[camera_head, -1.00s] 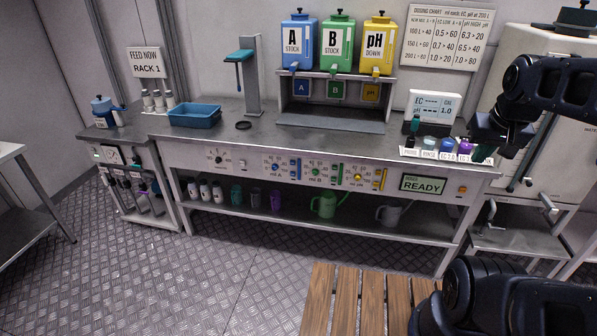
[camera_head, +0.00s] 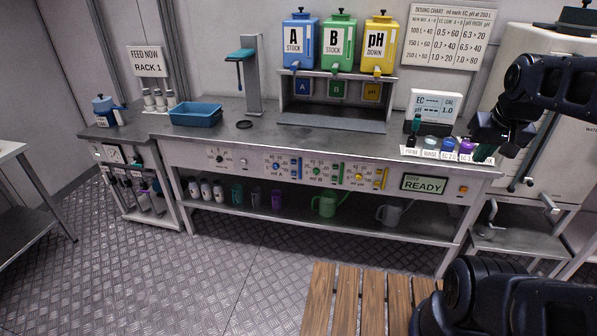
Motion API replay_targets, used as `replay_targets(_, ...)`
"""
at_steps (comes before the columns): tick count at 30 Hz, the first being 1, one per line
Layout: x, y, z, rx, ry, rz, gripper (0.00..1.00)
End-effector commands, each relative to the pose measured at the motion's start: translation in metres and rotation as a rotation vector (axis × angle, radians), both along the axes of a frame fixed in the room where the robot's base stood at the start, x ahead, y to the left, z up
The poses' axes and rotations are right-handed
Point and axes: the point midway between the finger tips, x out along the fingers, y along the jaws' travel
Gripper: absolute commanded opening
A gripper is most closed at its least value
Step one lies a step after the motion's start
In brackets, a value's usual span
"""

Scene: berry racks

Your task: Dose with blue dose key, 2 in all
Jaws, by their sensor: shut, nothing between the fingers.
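The dosing panel runs along the bench front. Its blue dose key (camera_head: 295,168) is a small blue upright piece beside the blue dial (camera_head: 276,167) marked mL A. Green and yellow keys sit farther right on the same panel. The blue A stock tank (camera_head: 300,44) stands on the shelf above. The dosing display (camera_head: 424,184) reads READY. My gripper (camera_head: 484,156) is at the bench's right end, beside the small bottles, well right of the blue key. It is shut and empty; its fingertips are dark and hard to make out.
A blue tray (camera_head: 195,115) and a tap stand (camera_head: 250,75) are on the bench. The EC meter (camera_head: 434,105) stands behind several small bottles near my gripper. A slatted wooden surface (camera_head: 345,300) is in front. The floor before the bench's left and middle is open.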

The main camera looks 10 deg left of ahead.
Motion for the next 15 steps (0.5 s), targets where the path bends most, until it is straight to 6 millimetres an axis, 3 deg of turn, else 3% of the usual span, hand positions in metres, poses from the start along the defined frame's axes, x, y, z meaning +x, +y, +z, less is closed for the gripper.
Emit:
replay_targets(5,0.013,0.001,0.004,-0.009,0.015,0.011,0.0)
replay_targets(15,0.071,0.008,0.013,-0.062,0.074,0.053,0.0)
